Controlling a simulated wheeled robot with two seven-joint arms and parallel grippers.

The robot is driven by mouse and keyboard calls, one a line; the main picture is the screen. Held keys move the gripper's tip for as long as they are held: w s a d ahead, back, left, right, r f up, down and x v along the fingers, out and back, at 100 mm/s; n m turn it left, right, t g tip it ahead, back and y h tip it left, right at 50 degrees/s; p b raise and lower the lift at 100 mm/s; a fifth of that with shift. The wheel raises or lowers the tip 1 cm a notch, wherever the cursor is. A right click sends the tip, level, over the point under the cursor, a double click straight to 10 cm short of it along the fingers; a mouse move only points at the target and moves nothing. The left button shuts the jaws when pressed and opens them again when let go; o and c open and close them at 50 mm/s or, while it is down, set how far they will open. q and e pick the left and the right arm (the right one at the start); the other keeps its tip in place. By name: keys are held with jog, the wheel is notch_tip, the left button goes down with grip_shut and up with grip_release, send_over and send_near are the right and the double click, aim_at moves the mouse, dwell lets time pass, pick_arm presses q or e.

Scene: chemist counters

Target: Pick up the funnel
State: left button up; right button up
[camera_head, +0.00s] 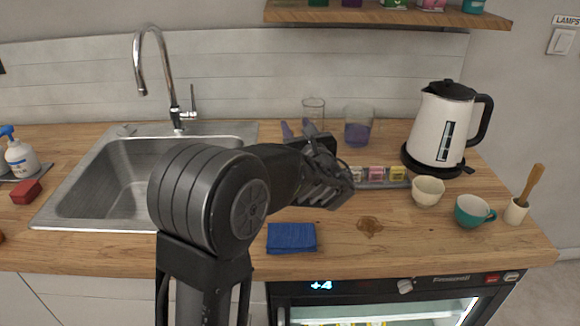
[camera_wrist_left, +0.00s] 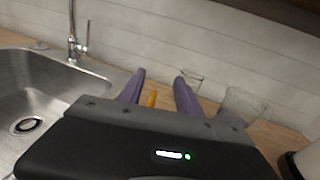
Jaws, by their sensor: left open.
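No funnel shows clearly in either view. A small orange-yellow piece (camera_wrist_left: 152,99) shows between my left fingers in the wrist view; it may be part of the funnel, but I cannot tell. My left gripper (camera_head: 298,130) is over the back of the counter, right of the sink, with its purple fingers apart. In the wrist view the left gripper (camera_wrist_left: 160,80) is open, its dark body covering the lower part. My left arm hides part of the counter in the head view. My right gripper is not in view.
A clear beaker (camera_head: 314,108) and one with purple liquid (camera_head: 358,128) stand behind the gripper. A kettle (camera_head: 440,125), a cream cup (camera_head: 427,191) and a teal cup (camera_head: 472,210) are right. A blue cloth (camera_head: 291,238) lies in front; the sink (camera_head: 120,175) is left.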

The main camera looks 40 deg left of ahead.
pick_arm(q)
notch_tip(320, 180, down, 5)
jog(key=b, duration=0.3)
jog(key=shift+w+a, duration=0.1)
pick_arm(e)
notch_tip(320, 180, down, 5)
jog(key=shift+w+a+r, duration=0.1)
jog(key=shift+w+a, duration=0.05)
pick_arm(q)
jog(key=shift+r, duration=0.1)
jog(key=shift+x, duration=1.3)
jog(key=x, duration=0.5)
jog(key=shift+a+r, duration=0.1)
jog(key=shift+a, duration=0.05)
